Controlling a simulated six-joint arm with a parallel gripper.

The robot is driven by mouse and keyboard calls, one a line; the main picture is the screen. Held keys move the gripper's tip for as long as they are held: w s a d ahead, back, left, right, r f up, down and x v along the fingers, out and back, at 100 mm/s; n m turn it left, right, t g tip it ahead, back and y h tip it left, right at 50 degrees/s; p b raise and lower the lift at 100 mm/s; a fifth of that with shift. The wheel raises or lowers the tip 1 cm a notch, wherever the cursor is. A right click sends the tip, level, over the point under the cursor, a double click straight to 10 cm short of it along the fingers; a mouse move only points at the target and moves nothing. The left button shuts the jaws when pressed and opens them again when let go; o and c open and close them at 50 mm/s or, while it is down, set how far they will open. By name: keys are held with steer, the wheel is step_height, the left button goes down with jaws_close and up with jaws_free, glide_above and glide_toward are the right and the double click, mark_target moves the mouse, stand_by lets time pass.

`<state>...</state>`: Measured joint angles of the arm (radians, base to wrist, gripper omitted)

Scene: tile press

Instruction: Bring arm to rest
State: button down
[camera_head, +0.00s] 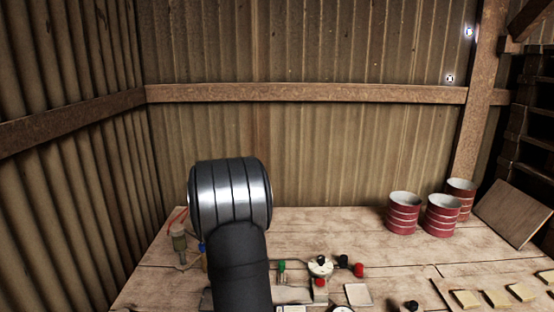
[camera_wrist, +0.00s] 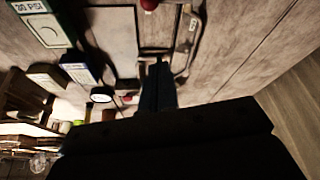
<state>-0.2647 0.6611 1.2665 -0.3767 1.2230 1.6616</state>
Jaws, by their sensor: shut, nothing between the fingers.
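My gripper (camera_wrist: 157,80) shows in the wrist view as dark fingers closed together with nothing between them. Its fingertips point toward the press fittings on the table, near a framed pale plate (camera_wrist: 108,38). I cannot tell how far apart the fingers and the fittings are. In the head view my arm rises from the bottom edge in front of the table (camera_head: 340,235), its dark link topped by a banded metal joint. The gripper is not visible there. The arm hides part of the press hardware behind it.
Pale tiles (camera_head: 497,298) lie on a board at right. Several red cans (camera_head: 403,213) and a leaning wooden panel (camera_head: 514,213) stand at the back right. A dial with knobs (camera_head: 320,267) sits right of my arm. The back-middle tabletop is clear. A "30 PSI" sign (camera_wrist: 30,6) shows in the wrist view.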

steer(key=x, duration=0.5)
steer(key=shift+d+f, duration=0.15)
steer(key=shift+f, duration=0.25)
steer(key=a, duration=0.1)
steer(key=a+f, duration=0.1)
steer(key=a, duration=0.1)
steer(key=shift+s+a+f, duration=0.1)
steer(key=shift+s+f, duration=0.25)
steer(key=shift+s, duration=0.05)
steer(key=shift+w+d, duration=0.2)
steer(key=shift+d, duration=0.35)
steer(key=n, duration=0.1)
steer(key=d+n+t, duration=0.1)
steer(key=shift+w+n, duration=0.3)
steer(key=shift+n, duration=0.1)
steer(key=shift+w+d+n+t+y, duration=0.2)
steer(key=shift+w+d+n+y, duration=0.1)
steer(key=shift+n, duration=0.55)
steer(key=shift+w+d+n+t+y, duration=0.25)
steer(key=shift+w+n+y, duration=0.1)
steer(key=shift+n, duration=0.5)
steer(key=shift+w+d+r, duration=0.1)
steer(key=shift+w+d, duration=0.15)
steer(key=shift+w, duration=0.05)
